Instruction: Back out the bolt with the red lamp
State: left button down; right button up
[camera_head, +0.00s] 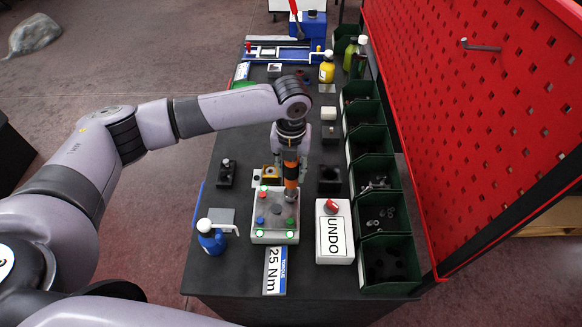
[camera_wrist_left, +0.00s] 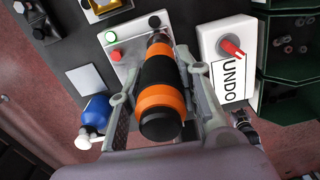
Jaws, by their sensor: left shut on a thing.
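My left gripper (camera_head: 290,162) is shut on an orange and black driver (camera_head: 291,185), held upright with its tip down over the right side of a pale bolt plate (camera_head: 256,207). The driver (camera_wrist_left: 160,95) also shows between the fingers in the left wrist view. Its tip is by the plate's far right corner there; I cannot tell whether it touches a bolt.
A white UNDO box (camera_head: 334,250) with a red knob (camera_head: 331,205) stands right of the plate. A blue bottle (camera_head: 210,238) stands left. A 25 Nm card (camera_head: 275,270) lies in front. Green bins (camera_head: 388,250) line the right edge, beside a red pegboard (camera_head: 480,120).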

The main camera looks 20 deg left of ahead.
pick_arm(q)
jog(key=shift+s+f+p, duration=0.1)
jog(key=shift+s+p, duration=0.1)
jog(key=shift+p, duration=0.3)
dwell(1.5)
dwell(1.2)
jog(key=shift+w+r, duration=0.2)
jog(key=shift+r, duration=2.3)
jog(key=shift+w, duration=0.1)
